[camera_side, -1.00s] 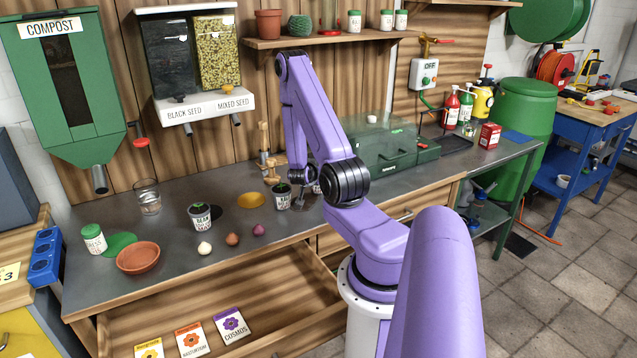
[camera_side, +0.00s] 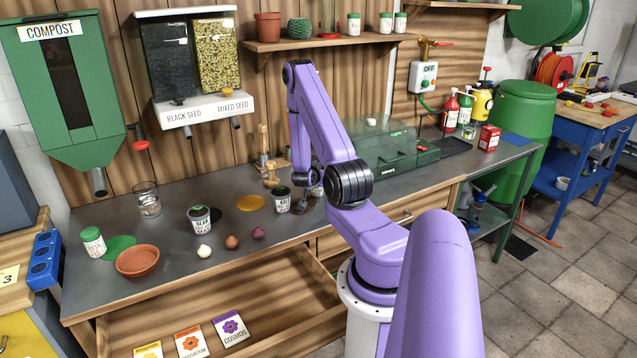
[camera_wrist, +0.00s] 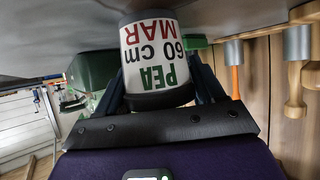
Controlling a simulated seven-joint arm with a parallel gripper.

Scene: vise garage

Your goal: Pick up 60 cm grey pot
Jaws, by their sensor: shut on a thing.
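In the wrist view, a pot (camera_wrist: 152,42) with a white label reading "PEA", "60 cm" and "MAR" upside down sits between the fingers of my gripper (camera_wrist: 158,86), which is shut on it. A dark grey band of the pot shows by the jaws. In the side view, my gripper and most of this pot are hidden behind my arm; a sliver of a pale pot (camera_side: 317,186) shows beside it. I cannot tell whether it touches the bench. Two similar labelled pots stand on the bench, one close left of my arm (camera_side: 283,201) and one further left (camera_side: 199,221).
Wooden tools (camera_side: 268,160) stand behind the gripper area, and a green case (camera_side: 385,153) is to the right. White, brown and purple bulbs (camera_side: 258,234), a terracotta saucer (camera_side: 138,259) and a glass (camera_side: 147,199) are on the bench. The drawer (camera_side: 270,311) is open in front.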

